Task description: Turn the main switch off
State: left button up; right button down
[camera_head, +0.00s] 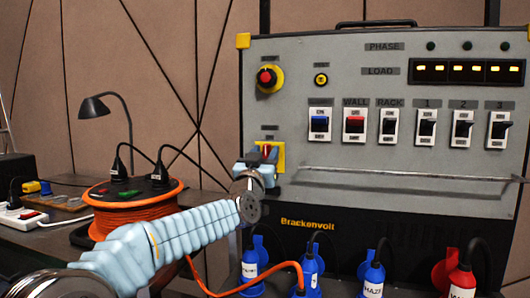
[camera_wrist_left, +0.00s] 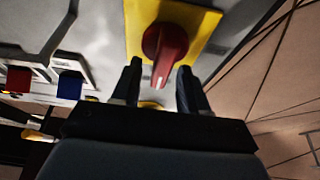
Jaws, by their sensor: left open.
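The main switch appears to be the red rotary knob on a yellow plate (camera_head: 281,157), low on the left side of the grey panel. In the head view my left gripper (camera_head: 262,166) is in front of it and hides most of it. In the left wrist view the red knob (camera_wrist_left: 166,45) has its handle pointing down the picture, between the tips of my left gripper (camera_wrist_left: 160,78). The jaws are open, one finger on each side of the handle. I cannot tell whether either finger touches it. My right gripper is not in view.
A red push button (camera_head: 266,76) in a yellow ring sits above the knob. A row of rocker switches, including a blue one (camera_head: 319,124) and a red one (camera_head: 354,124), is to the right. An orange cable reel (camera_head: 135,203) stands at left. Plugs line the panel's bottom.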

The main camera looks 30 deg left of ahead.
pick_arm(q)
jog(key=shift+c, duration=0.2)
grip_shut()
